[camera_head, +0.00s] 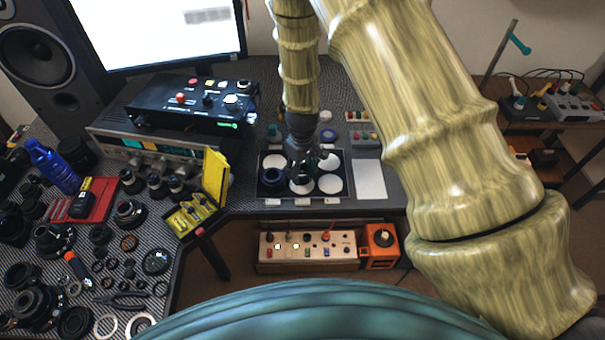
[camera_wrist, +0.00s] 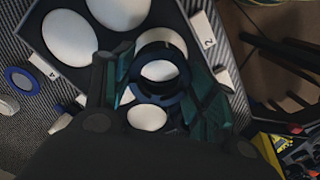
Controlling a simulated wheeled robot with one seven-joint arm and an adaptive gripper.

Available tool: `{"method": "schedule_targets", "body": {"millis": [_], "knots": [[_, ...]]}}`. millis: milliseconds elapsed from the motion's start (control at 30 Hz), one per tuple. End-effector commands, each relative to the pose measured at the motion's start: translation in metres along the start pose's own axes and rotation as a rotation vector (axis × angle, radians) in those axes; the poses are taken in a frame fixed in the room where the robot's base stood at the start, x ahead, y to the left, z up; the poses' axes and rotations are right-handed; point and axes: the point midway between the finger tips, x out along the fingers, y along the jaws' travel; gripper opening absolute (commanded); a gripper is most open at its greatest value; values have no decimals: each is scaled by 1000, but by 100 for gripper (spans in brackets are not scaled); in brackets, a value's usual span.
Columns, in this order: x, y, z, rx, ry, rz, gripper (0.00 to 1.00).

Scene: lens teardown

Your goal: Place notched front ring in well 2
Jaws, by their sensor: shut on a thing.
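The notched front ring (camera_wrist: 182,73) is a dark blue-black ring between the two fingers of my gripper (camera_wrist: 158,85) in the wrist view. My gripper is shut on it, and a white round well floor shows through its opening. The number 2 label (camera_wrist: 208,42) is beside it at the tray's edge. In the head view my gripper (camera_head: 300,178) is over the middle of the front row of the black tray (camera_head: 347,192); the ring is hard to make out there. I cannot tell whether the ring touches the tray.
A dark round part (camera_head: 272,175) sits in the tray's front left well. White-floored wells (camera_head: 330,183) show to the right. An open yellow case (camera_head: 215,180) stands left of the tray. A white sheet (camera_head: 369,180) lies right of it. Many lens parts crowd the left bench.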

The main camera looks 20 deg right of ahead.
Motion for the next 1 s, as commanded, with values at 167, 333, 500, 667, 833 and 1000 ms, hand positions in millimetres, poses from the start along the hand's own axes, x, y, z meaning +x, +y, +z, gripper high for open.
{"method": "schedule_targets", "body": {"millis": [167,333,500,667,833,1000], "knots": [[6,0,0,0,-2,-1,18],[19,0,0,0,-2,-1,18],[33,0,0,0,-1,0,18],[36,0,0,0,0,0,18],[37,0,0,0,0,0,18],[38,0,0,0,0,0,66]]}}
